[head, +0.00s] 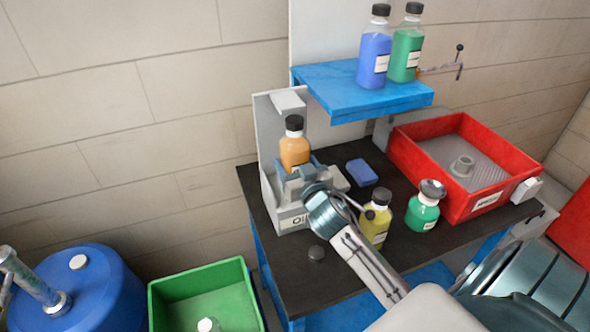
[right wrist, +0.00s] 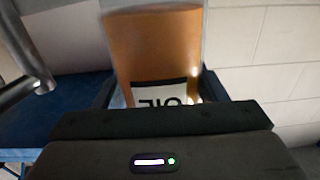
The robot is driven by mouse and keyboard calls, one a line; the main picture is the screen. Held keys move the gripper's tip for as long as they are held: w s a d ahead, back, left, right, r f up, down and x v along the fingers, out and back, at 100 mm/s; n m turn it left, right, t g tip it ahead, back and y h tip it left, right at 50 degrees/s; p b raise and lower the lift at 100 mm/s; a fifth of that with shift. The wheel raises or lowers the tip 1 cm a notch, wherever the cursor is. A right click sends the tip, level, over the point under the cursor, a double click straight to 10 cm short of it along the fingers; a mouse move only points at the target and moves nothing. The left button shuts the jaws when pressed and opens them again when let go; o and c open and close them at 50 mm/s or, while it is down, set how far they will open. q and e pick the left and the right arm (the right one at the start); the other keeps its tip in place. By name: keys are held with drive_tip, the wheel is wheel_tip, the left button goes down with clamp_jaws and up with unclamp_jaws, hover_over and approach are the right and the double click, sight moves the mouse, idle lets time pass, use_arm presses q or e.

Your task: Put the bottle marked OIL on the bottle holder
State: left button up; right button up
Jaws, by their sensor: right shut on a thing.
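The orange bottle (head: 294,152) with a black cap is upright at the grey bottle holder (head: 268,135), on the left end of the bench. The holder's front label is partly covered; "OI" shows. My right gripper (head: 303,176) is shut on the bottle's lower part, in front of the holder. In the right wrist view the orange bottle (right wrist: 155,48) fills the space between the fingers, and its white label reads OIL upside down. The bottle's base is hidden, so I cannot tell whether it touches the holder. My left gripper is not in view.
Yellow (head: 376,218) and green (head: 423,207) bottles stand close to my right arm. A blue block (head: 362,172) lies behind them. A red tray (head: 440,190) is at right. A blue shelf (head: 340,95) holds two bottles above. A green bin (head: 170,316) stands lower left.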

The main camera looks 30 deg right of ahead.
wheel_tip(320, 180, down, 3)
drive_tip(key=shift+f, duration=0.1)
drive_tip(key=shift+f, duration=0.15)
drive_tip(key=o, duration=1)
drive_tip(key=shift+s, duration=0.1)
drive_tip(key=shift+o, duration=0.2)
